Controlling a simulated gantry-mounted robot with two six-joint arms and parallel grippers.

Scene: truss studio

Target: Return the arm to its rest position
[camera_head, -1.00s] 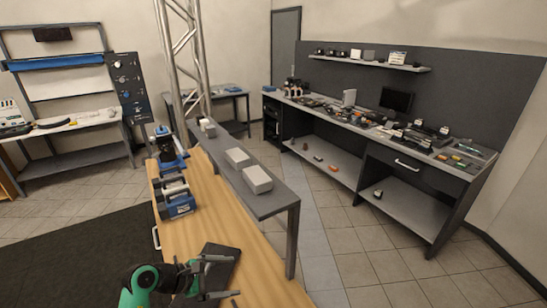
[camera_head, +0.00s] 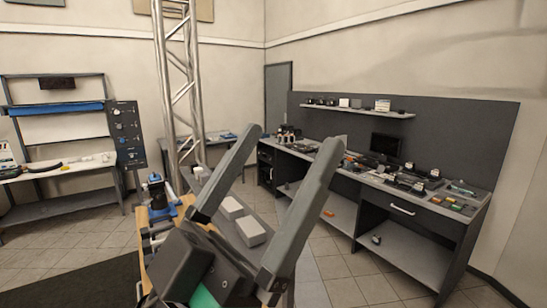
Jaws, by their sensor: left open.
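My left gripper (camera_head: 280,195) is large and close to the camera. Its two long grey fingers point up and to the right, and they stand well apart with nothing between them. Its dark body and a bit of green arm are at the bottom of the view. It hides much of the wooden bench (camera_head: 128,262), of which only a narrow part at the left shows. My right gripper is not in view.
A grey shelf with white boxes (camera_head: 251,232) lies behind the gripper. A blue device (camera_head: 157,192) stands on the bench's far end. A metal truss (camera_head: 178,90) rises behind it. A long dark workbench (camera_head: 430,205) with tools runs along the right wall.

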